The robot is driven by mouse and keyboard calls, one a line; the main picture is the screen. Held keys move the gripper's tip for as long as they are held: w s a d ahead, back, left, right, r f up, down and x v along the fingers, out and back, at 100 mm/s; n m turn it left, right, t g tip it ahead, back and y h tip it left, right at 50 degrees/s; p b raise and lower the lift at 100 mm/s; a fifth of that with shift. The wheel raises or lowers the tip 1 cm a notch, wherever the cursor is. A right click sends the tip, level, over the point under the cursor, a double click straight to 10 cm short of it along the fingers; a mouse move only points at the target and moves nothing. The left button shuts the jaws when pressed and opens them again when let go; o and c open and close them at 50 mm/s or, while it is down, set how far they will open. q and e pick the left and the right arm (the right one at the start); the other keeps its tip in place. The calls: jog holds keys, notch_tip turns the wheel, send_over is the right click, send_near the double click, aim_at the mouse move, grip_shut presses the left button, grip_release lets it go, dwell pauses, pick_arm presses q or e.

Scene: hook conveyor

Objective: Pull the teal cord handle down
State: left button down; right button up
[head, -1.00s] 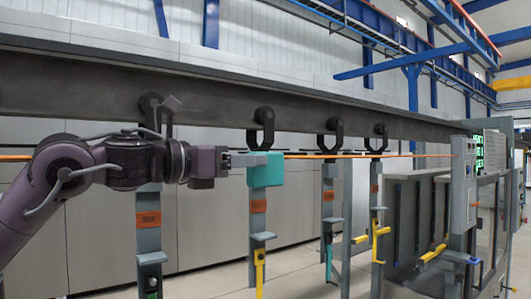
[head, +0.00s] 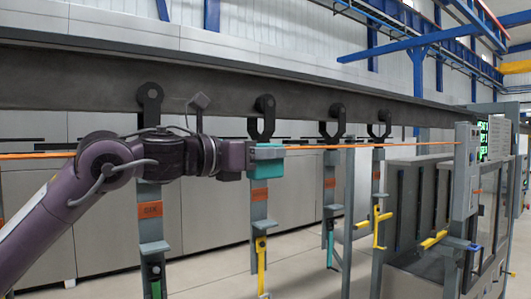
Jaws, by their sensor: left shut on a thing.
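The teal cord handle (head: 266,171) is a block in the middle of the head view, in front of a grey hanging carrier. An orange cord (head: 400,146) runs sideways across the view at the handle's level. My left gripper (head: 267,154) reaches in from the left and is shut on the handle. Its grey fingers cover the upper part of the block, and teal shows below them. My right gripper is not in view.
Hooks hang from a dark overhead rail (head: 220,92), bearing grey carriers with orange tags (head: 260,194) and yellow or teal parts. A grey control box (head: 466,172) and machine frame stand at the right. Open floor (head: 215,275) shows below.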

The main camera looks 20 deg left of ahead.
pick_arm(q)
jog(key=shift+f+b, duration=2.3)
jog(key=shift+f, duration=0.45)
jog(key=shift+r, duration=0.1)
jog(key=c, duration=1.1)
grip_release()
jog(key=shift+s+a, duration=0.15)
jog(key=b+v, duration=0.3)
jog(key=v, duration=0.4)
jog(key=shift+s+a, duration=0.1)
jog(key=shift+s, duration=0.05)
